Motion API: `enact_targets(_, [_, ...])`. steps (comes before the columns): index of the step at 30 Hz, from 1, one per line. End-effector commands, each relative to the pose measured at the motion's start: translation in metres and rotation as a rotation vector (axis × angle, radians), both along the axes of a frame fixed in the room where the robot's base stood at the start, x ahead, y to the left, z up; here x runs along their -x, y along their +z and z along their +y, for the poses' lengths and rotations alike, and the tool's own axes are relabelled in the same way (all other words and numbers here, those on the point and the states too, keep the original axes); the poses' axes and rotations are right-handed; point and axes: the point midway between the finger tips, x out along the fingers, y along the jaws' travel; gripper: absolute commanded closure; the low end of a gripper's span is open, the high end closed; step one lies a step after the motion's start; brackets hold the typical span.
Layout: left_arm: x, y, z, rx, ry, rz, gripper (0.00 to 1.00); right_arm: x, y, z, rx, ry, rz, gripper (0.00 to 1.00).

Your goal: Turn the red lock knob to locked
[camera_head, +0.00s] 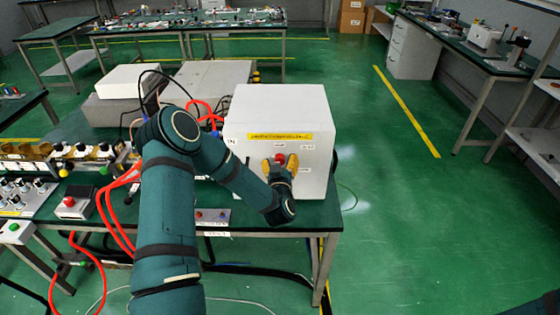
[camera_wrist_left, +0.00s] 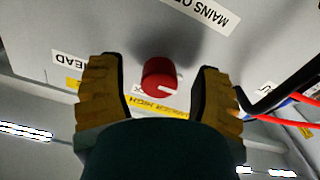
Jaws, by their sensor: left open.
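The red lock knob (camera_head: 280,158) sits on the front face of the white microwave generator box (camera_head: 305,190). In the left wrist view the red knob (camera_wrist_left: 160,77) shows a white pointer mark towards its right side. My left gripper (camera_head: 280,164) is at the front of the box. Its two yellow-padded fingers stand open on either side of the knob, which also shows in the left wrist view (camera_wrist_left: 160,85). There is a visible gap between the knob and each finger there. The labels around the knob are partly hidden by the fingers. My right gripper is not in view.
The box stands on a green-topped table (camera_head: 322,214). A small panel with buttons (camera_head: 211,216) lies at the table's front edge. Red hoses (camera_head: 112,215) and dark cables run to the left. A red button box (camera_head: 72,203) stands at far left. The floor at right is clear.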

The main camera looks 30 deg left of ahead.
Motion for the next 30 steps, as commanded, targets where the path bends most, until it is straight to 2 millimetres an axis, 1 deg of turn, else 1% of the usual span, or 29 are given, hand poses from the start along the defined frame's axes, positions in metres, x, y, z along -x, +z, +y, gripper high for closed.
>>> enact_targets(3, [-0.0044,0.0001,0.003,0.0,0.001,-0.001,0.35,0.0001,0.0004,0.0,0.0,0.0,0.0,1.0])
enact_targets(11, [-0.0051,-0.0001,0.0031,0.0,0.0,0.0,0.35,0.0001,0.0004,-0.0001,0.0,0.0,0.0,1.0])
enact_targets(12, [-0.0051,-0.0001,0.0031,0.0,0.0,0.0,0.4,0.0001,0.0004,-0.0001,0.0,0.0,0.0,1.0])
enact_targets(14, [-0.0051,-0.0001,0.003,0.0,0.0,0.0,0.61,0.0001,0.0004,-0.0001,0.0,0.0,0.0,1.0])
enact_targets(15, [-0.0051,-0.0001,0.003,0.0,0.0,0.0,0.75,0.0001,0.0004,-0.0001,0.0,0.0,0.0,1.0])
enact_targets(17, [-0.005,-0.0001,0.0029,0.0,0.0,0.0,0.96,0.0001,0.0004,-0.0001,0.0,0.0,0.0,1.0])
enact_targets(18, [-0.005,-0.0001,0.0029,0.0,0.0,0.0,1.0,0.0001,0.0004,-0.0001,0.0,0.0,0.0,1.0])
enact_targets(30, [-0.0053,-0.0006,0.0022,-0.023,-0.001,0.015,1.0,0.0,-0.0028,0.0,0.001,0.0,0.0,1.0])
